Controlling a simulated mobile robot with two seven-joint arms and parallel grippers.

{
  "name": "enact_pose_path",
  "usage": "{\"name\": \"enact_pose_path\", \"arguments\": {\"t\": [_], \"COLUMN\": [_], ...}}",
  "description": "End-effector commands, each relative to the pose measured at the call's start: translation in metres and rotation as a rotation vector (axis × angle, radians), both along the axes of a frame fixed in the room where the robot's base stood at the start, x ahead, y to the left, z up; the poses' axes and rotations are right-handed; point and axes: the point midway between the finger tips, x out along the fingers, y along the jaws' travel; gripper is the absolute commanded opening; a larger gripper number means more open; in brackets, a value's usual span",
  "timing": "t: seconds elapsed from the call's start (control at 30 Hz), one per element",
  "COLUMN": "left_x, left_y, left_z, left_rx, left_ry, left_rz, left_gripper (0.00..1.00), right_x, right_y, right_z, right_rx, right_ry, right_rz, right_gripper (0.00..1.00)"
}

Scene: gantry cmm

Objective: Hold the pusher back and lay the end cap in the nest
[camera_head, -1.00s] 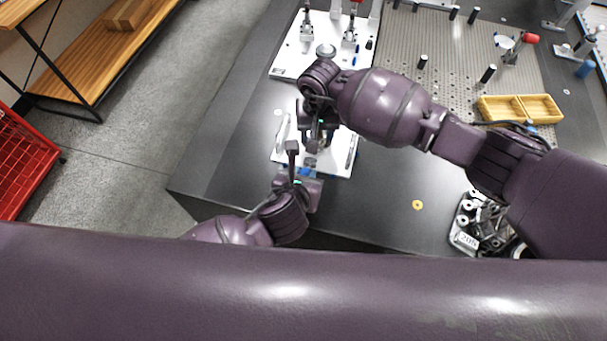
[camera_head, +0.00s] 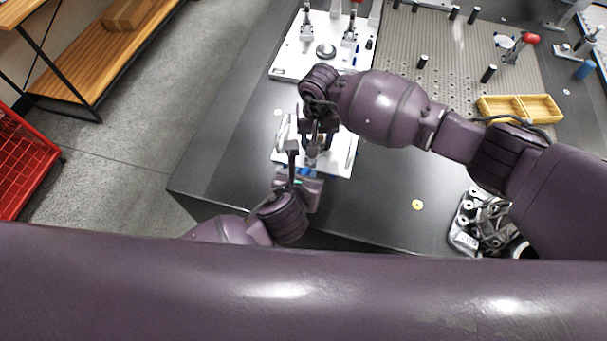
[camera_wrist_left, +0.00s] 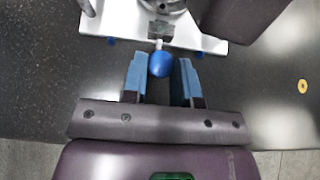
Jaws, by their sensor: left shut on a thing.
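The pusher's blue ball knob (camera_wrist_left: 161,64) sits between the blue fingertips of my left gripper (camera_wrist_left: 159,75), which is shut on it. In the head view the left gripper (camera_head: 304,174) is at the near edge of the white fixture plate (camera_head: 346,160). My right gripper (camera_head: 316,140) is above the middle of this plate, pointing down. Its fingers are too small and covered to tell whether they are open. A round grey metal part (camera_wrist_left: 166,4) shows at the top of the left wrist view; I cannot tell whether it is nest or end cap.
A second white plate (camera_head: 290,62) with clamps lies behind. A perforated plate (camera_head: 455,65) with black posts and a yellow divided tray (camera_head: 520,108) are at the right.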

Motion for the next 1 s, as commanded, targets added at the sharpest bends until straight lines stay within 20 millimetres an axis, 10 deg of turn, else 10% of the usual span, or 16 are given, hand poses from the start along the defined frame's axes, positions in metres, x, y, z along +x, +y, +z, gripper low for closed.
{"name": "enact_pose_path", "arguments": {"t": [1.0], "left_x": [-0.0025], "left_y": [0.0006], "left_z": [-0.0043], "left_rx": [0.003], "left_ry": [0.01], "left_rz": [0.0], "left_gripper": [0.1], "right_x": [0.0], "right_y": [0.0003], "right_z": [-0.0088], "right_rx": [0.001], "right_ry": [0.001], "right_rz": [0.001], "right_gripper": [0.18]}}
